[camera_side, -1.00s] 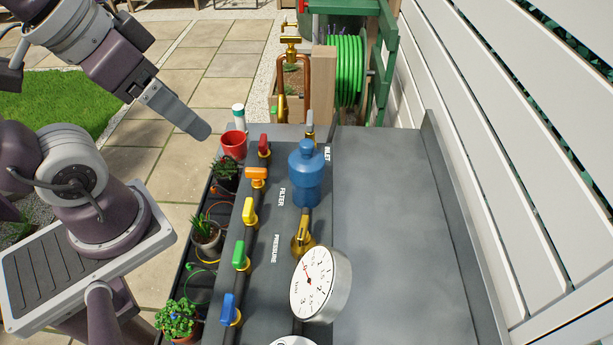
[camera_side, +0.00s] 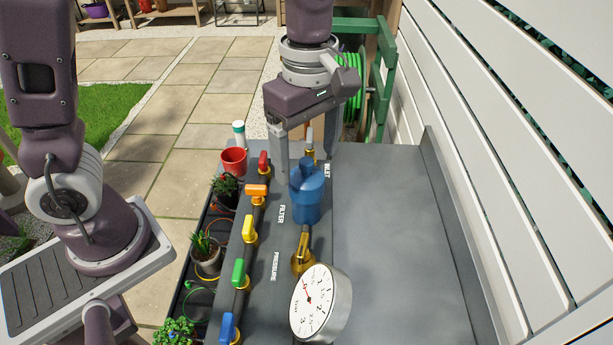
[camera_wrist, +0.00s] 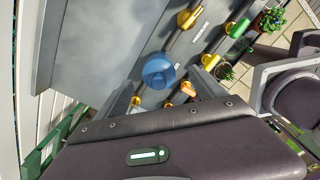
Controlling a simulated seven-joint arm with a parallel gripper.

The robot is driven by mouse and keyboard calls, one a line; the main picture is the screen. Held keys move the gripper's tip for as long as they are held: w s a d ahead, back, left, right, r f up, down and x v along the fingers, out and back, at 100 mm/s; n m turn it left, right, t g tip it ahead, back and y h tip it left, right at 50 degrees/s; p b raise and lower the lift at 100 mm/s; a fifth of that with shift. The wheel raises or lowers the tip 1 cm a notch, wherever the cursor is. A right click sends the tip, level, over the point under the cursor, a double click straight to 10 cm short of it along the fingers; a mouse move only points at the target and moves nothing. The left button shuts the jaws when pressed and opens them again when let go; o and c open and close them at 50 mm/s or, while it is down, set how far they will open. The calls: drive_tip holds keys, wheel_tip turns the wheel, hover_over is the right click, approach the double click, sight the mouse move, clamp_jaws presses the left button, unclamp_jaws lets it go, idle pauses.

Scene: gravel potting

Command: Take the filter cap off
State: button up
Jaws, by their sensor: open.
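The blue filter cap (camera_side: 306,172) sits on top of the blue filter housing (camera_side: 306,207), which stands upright on the grey bench beside the FILTER label. From above, the round cap also shows in the wrist view (camera_wrist: 158,72). My gripper (camera_side: 305,172) is open and points down over the filter. In the side view one finger is left of the cap and the other is at its right, partly behind it. I cannot tell whether either finger touches the cap. In the wrist view the fingers lie on both sides of the picture, near the cap.
A row of coloured valve handles, including a yellow one (camera_side: 249,229), runs left of the filter. A brass valve (camera_side: 302,253) and a pressure gauge (camera_side: 320,302) stand in front. A red pot (camera_side: 233,160) is at the back left. The bench's right side is clear.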

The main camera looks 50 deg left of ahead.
sight(306, 174)
drive_tip(key=f, duration=0.6)
drive_tip(key=shift+w+a, duration=0.2)
drive_tip(key=shift+a, duration=0.2)
drive_tip(key=c, duration=1.4)
